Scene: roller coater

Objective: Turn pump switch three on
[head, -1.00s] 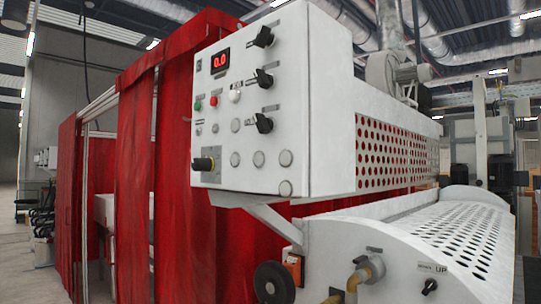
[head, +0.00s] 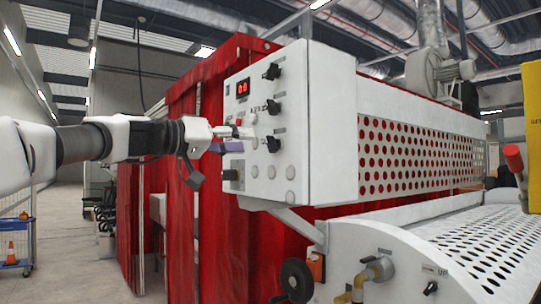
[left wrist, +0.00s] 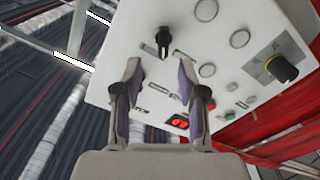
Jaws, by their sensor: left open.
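The white control panel (head: 322,125) carries a column of three black rotary switches: upper (head: 271,71), middle (head: 271,107) and lower (head: 272,144). Their labels are too small to read. My left gripper (head: 240,138) is open and empty in front of the panel's left part, left of the lower switch. In the left wrist view, the open fingers (left wrist: 160,65) point at the panel, and one black switch (left wrist: 163,40), apparently the lower one, stands just beyond and between the tips. Contact is not visible. The gripper hides some small buttons. My right gripper is not in view.
A red display (head: 242,87) is at the panel's upper left; a larger black knob (left wrist: 284,68) is at a lower corner. Red curtains (head: 205,215) hang behind. A white perforated cover (head: 470,240) lies at lower right, and a yellow box (head: 533,135) at the right edge.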

